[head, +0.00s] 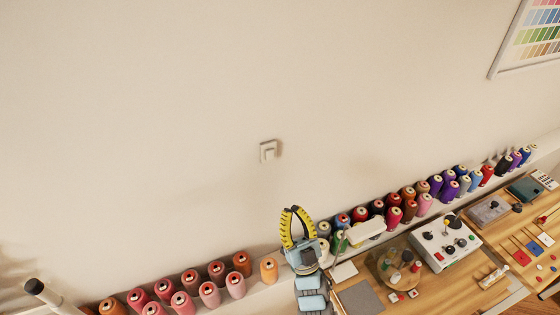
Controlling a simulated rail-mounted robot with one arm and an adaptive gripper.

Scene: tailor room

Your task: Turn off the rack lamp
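A small pale wall switch (268,150) sits on the bare wall near the middle of the head view. Its rocker position is too small to read. No lamp can be clearly made out, so I cannot tell from this view whether the rack lamp is lit. My gripper (291,209) has yellow and black fingers and points upward, below and slightly right of the switch. It is apart from the switch in the picture. Its fingertips come together at the top, with nothing seen between them.
A long shelf (262,296) with many thread spools runs along the wall below the switch. A colour chart (535,38) hangs at top right. The wall around the switch is clear.

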